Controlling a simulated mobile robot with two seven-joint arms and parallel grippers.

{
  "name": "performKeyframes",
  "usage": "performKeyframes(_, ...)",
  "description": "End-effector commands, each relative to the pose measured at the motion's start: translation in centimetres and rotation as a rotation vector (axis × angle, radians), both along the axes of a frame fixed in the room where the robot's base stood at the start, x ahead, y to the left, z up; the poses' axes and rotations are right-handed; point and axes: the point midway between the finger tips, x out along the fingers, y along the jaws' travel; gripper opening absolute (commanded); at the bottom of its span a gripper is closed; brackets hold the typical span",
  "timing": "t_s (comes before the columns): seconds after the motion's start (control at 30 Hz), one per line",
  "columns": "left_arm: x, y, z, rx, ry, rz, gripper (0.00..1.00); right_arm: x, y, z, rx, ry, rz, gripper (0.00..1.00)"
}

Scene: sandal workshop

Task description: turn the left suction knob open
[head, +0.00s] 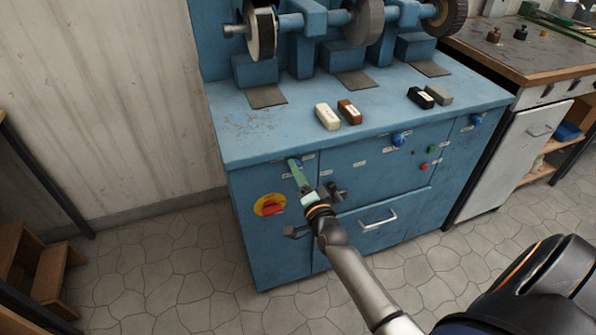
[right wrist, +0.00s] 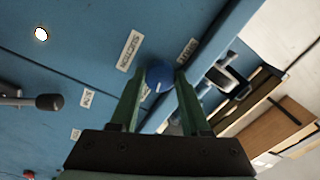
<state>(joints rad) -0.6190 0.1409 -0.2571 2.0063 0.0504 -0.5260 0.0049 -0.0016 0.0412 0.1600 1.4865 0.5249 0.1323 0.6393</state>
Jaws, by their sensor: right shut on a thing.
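The left suction knob (right wrist: 158,75) is a round blue knob with a pale mark on its rim, on the front of the blue cabinet (head: 330,180). In the right wrist view it sits between the green fingertips of my right gripper (right wrist: 157,80), beside printed labels. My right gripper also shows in the head view (head: 295,164), reaching the cabinet's upper left front. It is shut on the knob, and its fingers mostly hide the knob there. My left gripper is not in view.
Two more blue knobs (head: 398,139) (head: 476,120) sit further right. A red and yellow switch (head: 270,205) is just below my right gripper. A drawer handle (head: 378,219) sticks out lower right. Polishing bars (head: 327,117) and grinding wheels (head: 262,33) are on top.

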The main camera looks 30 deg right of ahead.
Motion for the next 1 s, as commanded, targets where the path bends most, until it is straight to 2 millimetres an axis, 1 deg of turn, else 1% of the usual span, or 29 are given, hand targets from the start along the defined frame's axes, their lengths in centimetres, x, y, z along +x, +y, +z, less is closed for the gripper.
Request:
performKeyframes(0.2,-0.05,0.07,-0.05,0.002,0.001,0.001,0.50,0.01,0.02,-0.03,0.148,-0.036,0.000,0.00)
performKeyframes(0.4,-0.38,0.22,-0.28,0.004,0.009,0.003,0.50,0.01,0.04,-0.04,0.240,-0.057,0.000,0.00)
performKeyframes(0.63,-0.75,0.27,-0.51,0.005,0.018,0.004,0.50,0.02,0.06,-0.03,0.291,-0.070,0.001,0.00)
performKeyframes(1.0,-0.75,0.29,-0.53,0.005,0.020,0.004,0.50,0.02,0.07,-0.01,0.301,-0.072,0.001,0.00)
